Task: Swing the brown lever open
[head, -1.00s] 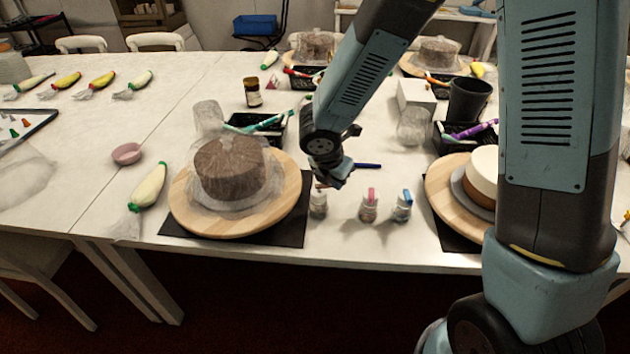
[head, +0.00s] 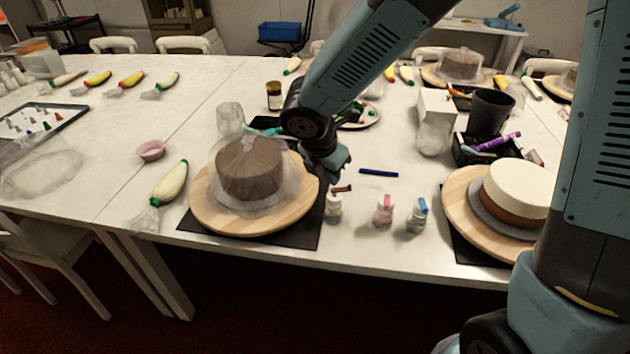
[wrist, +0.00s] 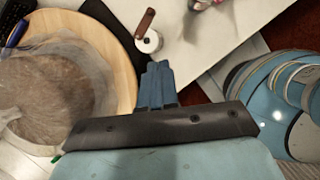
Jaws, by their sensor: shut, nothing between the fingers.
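The brown lever (head: 341,189) sits on top of a small clear bottle (head: 333,208) with a white top, near the front edge of the table. In the head view it points right of the bottle. In the wrist view the brown lever (wrist: 145,23) reaches up from the bottle's round white top (wrist: 150,42). My gripper (head: 337,171) is just behind and above the bottle, apart from the lever. In the wrist view the blue fingers of my gripper (wrist: 157,70) are together and empty, short of the bottle.
A wooden turntable (head: 285,218) with a wrapped brown cake (head: 250,168) stands close left of the bottle. Bottles with a pink lever (head: 386,203) and a blue lever (head: 421,207) stand to the right. A blue pen (head: 379,173) lies behind them.

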